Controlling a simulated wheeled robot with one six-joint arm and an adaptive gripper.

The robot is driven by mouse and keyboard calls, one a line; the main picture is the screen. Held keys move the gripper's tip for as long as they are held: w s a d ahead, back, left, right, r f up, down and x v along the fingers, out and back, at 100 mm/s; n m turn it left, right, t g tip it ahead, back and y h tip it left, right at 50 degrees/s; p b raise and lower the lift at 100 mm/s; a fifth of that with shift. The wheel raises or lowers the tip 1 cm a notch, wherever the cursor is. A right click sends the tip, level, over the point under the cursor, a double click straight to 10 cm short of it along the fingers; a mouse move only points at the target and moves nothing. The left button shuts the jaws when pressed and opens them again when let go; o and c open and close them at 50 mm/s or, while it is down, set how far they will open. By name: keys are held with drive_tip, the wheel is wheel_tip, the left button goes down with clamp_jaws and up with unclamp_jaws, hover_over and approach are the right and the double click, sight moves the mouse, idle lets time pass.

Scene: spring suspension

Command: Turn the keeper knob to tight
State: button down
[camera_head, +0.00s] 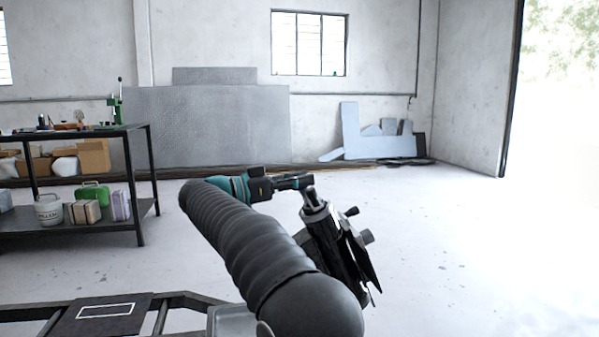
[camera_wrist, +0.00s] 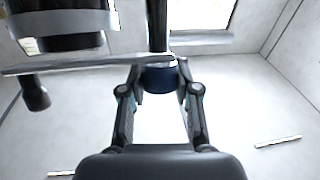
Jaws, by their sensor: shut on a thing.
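My gripper (camera_wrist: 160,82) is shut on a dark blue round knob (camera_wrist: 160,76), which looks like the keeper knob, with one finger on each side of it. A dark rod rises from it in the wrist view. In the head view my gripper (camera_head: 302,182) meets the upper end of the dark spring suspension unit (camera_head: 338,240), which stands tilted. The knob itself is hidden or too small to tell there. Any tight or loose marking cannot be made out.
A thin grey plate (camera_wrist: 80,63), a grey cylinder (camera_wrist: 65,22) and a black handle (camera_wrist: 35,94) lie left of my fingers. A workbench (camera_head: 75,132) with tools and boxes stands at the left. The floor at the right is clear.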

drive_tip(key=shift+m+g+h, duration=0.5)
drive_tip(key=shift+m+g, duration=1)
drive_tip(key=shift+g, duration=0.1)
drive_tip(key=shift+m+g, duration=0.4)
drive_tip(key=shift+g, duration=0.3)
drive_tip(key=c, duration=0.8)
unclamp_jaws()
drive_tip(key=shift+n+t, duration=0.7)
drive_tip(key=shift+t, duration=0.2)
